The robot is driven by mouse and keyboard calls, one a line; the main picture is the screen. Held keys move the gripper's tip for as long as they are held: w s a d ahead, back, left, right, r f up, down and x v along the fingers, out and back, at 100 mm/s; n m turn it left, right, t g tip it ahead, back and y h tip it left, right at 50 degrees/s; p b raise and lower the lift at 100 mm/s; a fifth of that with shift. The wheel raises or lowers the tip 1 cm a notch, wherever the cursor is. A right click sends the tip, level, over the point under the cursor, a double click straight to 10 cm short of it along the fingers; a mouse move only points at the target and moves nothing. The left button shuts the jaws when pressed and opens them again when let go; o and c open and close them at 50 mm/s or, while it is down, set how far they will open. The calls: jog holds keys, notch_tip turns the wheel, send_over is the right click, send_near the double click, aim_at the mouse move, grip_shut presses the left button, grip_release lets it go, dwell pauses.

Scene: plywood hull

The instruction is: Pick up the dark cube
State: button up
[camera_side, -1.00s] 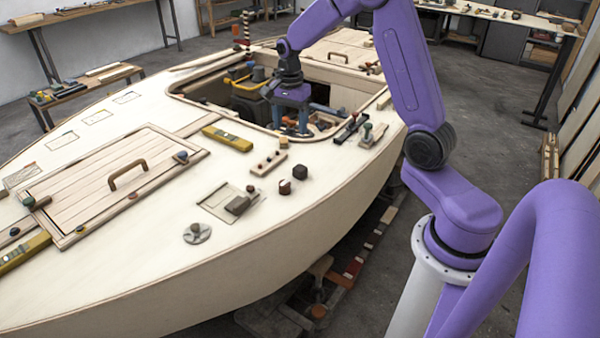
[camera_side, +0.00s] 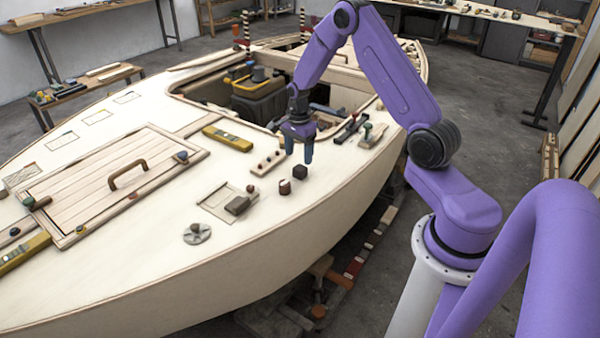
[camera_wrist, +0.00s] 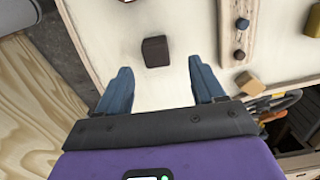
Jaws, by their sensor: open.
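The dark cube (camera_side: 300,171) sits on the pale plywood deck near the hull's right edge in the side view. In the wrist view the dark cube (camera_wrist: 155,51) lies ahead of the fingertips, roughly midway between them. My gripper (camera_side: 297,157) is above the deck, just behind and above the cube, pointing down. In the wrist view its two blue fingers (camera_wrist: 160,80) are apart with nothing between them.
A small brown block (camera_side: 285,187) stands just left of the cube. A pegged wooden strip (camera_side: 268,163) lies beyond it. The open hatch with a dark toolbox (camera_side: 255,95) is behind. A clamp-like tool (camera_side: 351,129) lies to the right. Deck in front of the cube is clear.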

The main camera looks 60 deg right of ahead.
aim_at(300, 167)
jog(key=shift+s+a+f, duration=0.1)
jog(key=shift+s+f, duration=0.05)
jog(key=shift+f, duration=1.4)
jog(key=shift+s+f, duration=0.15)
jog(key=shift+f, duration=1.4)
jog(key=c, duration=1.1)
